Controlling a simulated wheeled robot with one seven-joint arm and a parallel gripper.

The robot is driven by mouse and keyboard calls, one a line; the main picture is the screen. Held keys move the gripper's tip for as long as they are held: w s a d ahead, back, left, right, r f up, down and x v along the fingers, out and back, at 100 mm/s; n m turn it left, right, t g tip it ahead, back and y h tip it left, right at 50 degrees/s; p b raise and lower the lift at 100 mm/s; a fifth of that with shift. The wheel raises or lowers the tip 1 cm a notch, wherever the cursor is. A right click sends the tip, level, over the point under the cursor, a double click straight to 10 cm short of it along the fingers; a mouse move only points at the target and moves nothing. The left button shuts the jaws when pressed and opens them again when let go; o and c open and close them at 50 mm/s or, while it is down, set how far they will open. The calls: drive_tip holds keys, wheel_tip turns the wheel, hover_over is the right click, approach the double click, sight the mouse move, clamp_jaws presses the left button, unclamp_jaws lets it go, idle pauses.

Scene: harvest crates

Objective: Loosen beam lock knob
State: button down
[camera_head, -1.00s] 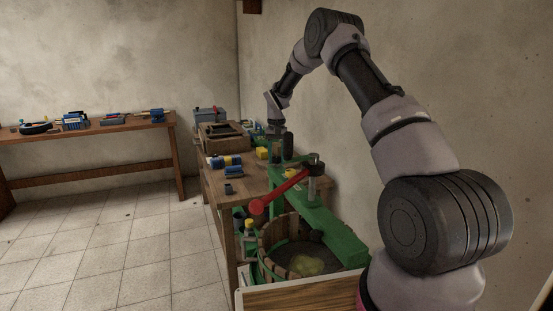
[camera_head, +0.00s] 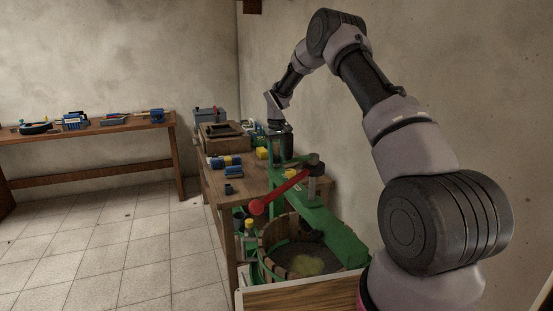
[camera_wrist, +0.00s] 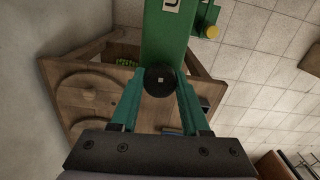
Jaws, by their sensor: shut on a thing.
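The beam lock knob (camera_wrist: 160,81) is a round black knob with a pale square centre at the end of the green beam (camera_wrist: 166,40) in the wrist view. My gripper (camera_wrist: 160,90) has its two green fingers on either side of the knob and is shut on it. In the head view the green beam (camera_head: 325,228) runs over a wooden tub, and my gripper (camera_head: 280,150) is at its far end. The knob itself cannot be made out there, as my gripper covers that spot.
A red-handled lever (camera_head: 278,196) sticks out to the left over the beam. The wooden tub (camera_head: 271,236) stands below. The workbench (camera_head: 248,184) holds blue and yellow items and a wooden crate (camera_head: 222,130). Tiled floor on the left is clear.

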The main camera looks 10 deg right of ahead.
sight(277, 157)
drive_tip(key=shift+s+f, duration=0.1)
drive_tip(key=shift+f, duration=0.05)
drive_tip(key=shift+c, duration=1.9)
unclamp_jaws()
wheel_tip(277, 157, up, 10)
drive_tip(key=shift+r, duration=0.45)
